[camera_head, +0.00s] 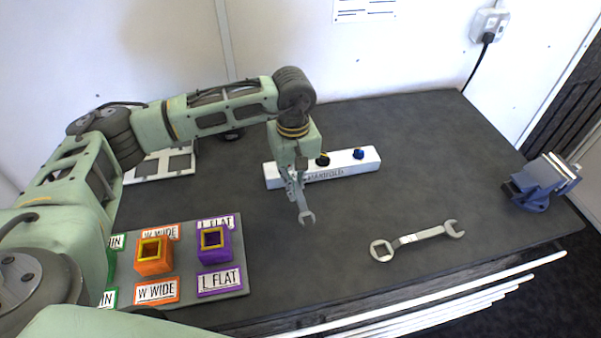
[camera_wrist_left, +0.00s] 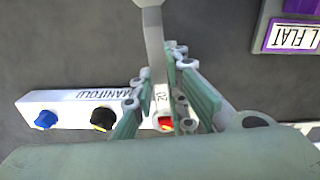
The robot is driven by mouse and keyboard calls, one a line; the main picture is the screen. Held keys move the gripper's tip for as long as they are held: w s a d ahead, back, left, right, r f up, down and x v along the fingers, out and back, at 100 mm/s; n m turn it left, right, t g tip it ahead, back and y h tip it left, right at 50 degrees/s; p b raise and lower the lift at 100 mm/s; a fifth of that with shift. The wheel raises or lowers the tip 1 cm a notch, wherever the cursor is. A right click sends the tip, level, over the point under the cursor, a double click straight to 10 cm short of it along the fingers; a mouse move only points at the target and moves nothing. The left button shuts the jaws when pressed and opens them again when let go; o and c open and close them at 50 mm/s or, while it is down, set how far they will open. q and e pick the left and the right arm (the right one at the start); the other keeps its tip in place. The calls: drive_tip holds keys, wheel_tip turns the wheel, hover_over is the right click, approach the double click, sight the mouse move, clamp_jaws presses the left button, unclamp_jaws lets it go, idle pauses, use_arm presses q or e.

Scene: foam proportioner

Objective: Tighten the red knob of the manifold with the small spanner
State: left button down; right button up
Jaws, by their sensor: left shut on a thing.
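My left gripper (camera_head: 294,184) is shut on the small grey spanner (camera_head: 304,208), with the open jaw pointing down and toward the front of the table. In the left wrist view the spanner's shaft (camera_wrist_left: 155,45) runs up out of my left gripper (camera_wrist_left: 165,95). The white manifold (camera_head: 361,163) lies behind the gripper. Its red knob (camera_wrist_left: 166,123) shows partly between the fingers in the wrist view; the gripper hides it in the head view. I cannot tell whether the spanner touches the knob. My right gripper is not in view.
A larger spanner (camera_head: 415,239) lies at the front right. The manifold also has a black knob (camera_head: 322,160) and a blue knob (camera_head: 358,154). A board (camera_head: 232,284) with orange and purple blocks is at front left. A blue vise (camera_head: 543,182) stands at right. The table's middle right is clear.

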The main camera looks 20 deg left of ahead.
use_arm(q)
drive_tip(key=a+m, duration=0.1)
drive_tip(key=s+m+p, duration=0.1)
drive_tip(key=m, duration=0.1)
drive_tip(key=a+m+p, duration=0.1)
drive_tip(key=shift+s+a+r, duration=0.15)
drive_tip(key=shift+s+a, duration=0.15)
drive_tip(key=shift+a, duration=0.05)
drive_tip(key=shift+a+f+m+b, duration=0.2)
drive_tip(key=shift+f+m+b, duration=0.1)
drive_tip(key=shift+m, duration=0.1)
drive_tip(key=shift+s+a+m+b, duration=0.2)
drive_tip(key=shift+a+m+b, duration=0.5)
drive_tip(key=shift+m+b, duration=0.35)
drive_tip(key=a+m+b, duration=0.2)
drive_tip(key=m, duration=0.1)
drive_tip(key=shift+w+a+m+b, duration=0.2)
drive_tip(key=shift+a+m+b, duration=0.5)
drive_tip(key=shift+m+b, duration=0.45)
drive_tip(key=shift+r, duration=0.2)
drive_tip(key=shift+s+d+f+n, duration=0.1)
drive_tip(key=shift+d+n, duration=0.35)
drive_tip(key=shift+n, duration=0.15)
drive_tip(key=shift+d+n, duration=0.15)
drive_tip(key=shift+n, duration=0.15)
wheel_tip(320, 180, up, 6)
drive_tip(key=p, duration=0.2)
